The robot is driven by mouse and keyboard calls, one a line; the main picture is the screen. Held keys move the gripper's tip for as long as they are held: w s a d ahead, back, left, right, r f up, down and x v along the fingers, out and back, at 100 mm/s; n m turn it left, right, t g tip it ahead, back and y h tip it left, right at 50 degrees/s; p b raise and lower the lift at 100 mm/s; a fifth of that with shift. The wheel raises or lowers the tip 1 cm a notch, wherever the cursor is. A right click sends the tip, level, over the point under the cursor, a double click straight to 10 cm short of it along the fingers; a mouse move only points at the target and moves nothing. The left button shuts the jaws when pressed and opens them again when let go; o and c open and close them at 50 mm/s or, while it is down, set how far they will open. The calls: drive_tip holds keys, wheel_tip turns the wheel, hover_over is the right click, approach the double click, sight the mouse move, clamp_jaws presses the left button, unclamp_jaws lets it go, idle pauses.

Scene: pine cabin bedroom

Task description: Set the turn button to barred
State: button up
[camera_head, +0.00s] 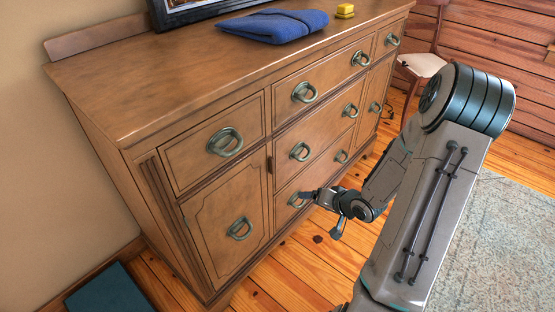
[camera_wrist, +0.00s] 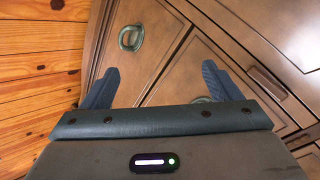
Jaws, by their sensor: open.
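A wooden sideboard (camera_head: 165,75) has a lower left door (camera_head: 222,225) with a green ring handle. A small dark upright piece (camera_head: 270,164), which looks like the turn button, sits at the seam between this door and the middle drawers; its exact setting is too small to tell. My gripper (camera_head: 321,212) is open and empty, in front of the lower middle drawers, to the right of and below that piece. In the wrist view, my fingers (camera_wrist: 160,82) are spread before the sideboard front (camera_wrist: 150,65).
Ring handles (camera_head: 225,142) stick out from the drawers and doors. A chair (camera_head: 422,64) stands beyond the far end. The plank floor (camera_head: 297,262) in front is clear, with a rug (camera_head: 505,240) at right.

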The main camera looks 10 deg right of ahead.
wheel_tip(320, 180, up, 2)
drive_tip(key=a+r+m+t+y+p, duration=0.1)
drive_tip(key=a+m+t+y+p, duration=0.1)
drive_tip(key=y, duration=0.1)
drive_tip(key=m+t+y+p, duration=0.2)
drive_tip(key=m+t+y, duration=0.1)
drive_tip(key=t+y, duration=0.1)
approach(274, 167)
drive_tip(key=b+x, duration=0.2)
drive_tip(key=x, duration=0.6)
drive_tip(key=shift+a+b, duration=0.15)
drive_tip(key=shift+b, duration=0.2)
drive_tip(key=c, duration=1)
